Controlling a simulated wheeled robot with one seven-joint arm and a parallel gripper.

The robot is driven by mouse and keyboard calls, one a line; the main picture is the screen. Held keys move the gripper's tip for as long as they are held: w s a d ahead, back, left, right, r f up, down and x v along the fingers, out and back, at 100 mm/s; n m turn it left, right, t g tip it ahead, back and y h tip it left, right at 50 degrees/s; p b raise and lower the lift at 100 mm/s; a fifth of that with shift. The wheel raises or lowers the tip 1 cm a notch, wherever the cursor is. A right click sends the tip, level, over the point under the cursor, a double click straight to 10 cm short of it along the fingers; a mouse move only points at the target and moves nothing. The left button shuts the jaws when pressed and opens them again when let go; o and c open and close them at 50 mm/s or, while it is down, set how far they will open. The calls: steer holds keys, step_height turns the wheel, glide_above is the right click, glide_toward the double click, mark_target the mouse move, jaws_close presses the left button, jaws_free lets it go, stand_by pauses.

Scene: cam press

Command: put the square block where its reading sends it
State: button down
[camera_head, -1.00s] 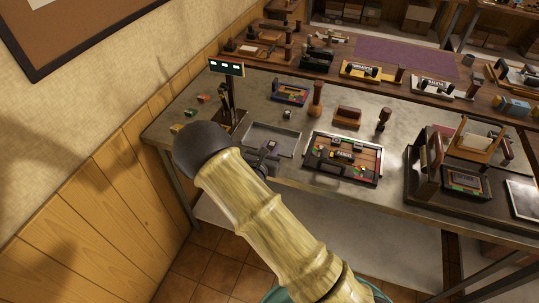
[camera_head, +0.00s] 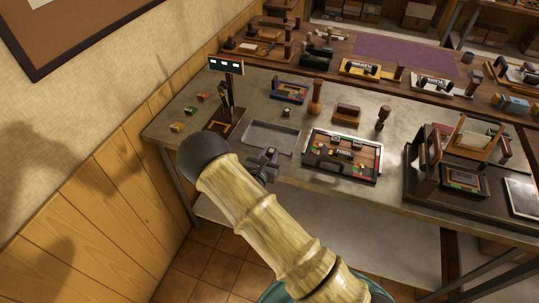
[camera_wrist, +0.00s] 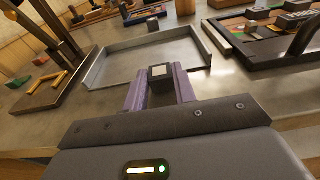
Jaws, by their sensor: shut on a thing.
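My gripper (camera_wrist: 160,88) has purple fingers and is shut on a small dark square block (camera_wrist: 160,73) with a pale face on top. It holds the block at the near edge of a shallow grey metal tray (camera_wrist: 140,58), whose floor looks empty. In the head view my gripper (camera_head: 264,163) is just in front of the tray (camera_head: 272,125), partly hidden by my arm. Left of the tray stands a post with a dark green display (camera_head: 226,65) showing three pale lit marks, too small to read. Its wooden base carries a yellow square outline (camera_wrist: 46,90).
Small coloured blocks (camera_head: 178,127) lie at the table's left end. A second small dark block (camera_head: 287,112) sits behind the tray. A wooden board with several dark and coloured pieces (camera_head: 318,172) lies right of it. A dark-based wooden press (camera_head: 430,205) stands farther right.

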steer(key=shift+f, duration=0.15)
steer(key=c, duration=1.1)
jaws_free()
steer(key=shift+w, duration=0.1)
steer(key=shift+s, duration=0.2)
steer(key=shift+r, duration=0.2)
steer(key=b+v, duration=0.2)
steer(key=v, duration=0.9)
steer(key=shift+s+a, duration=0.1)
steer(key=shift+s, duration=0.3)
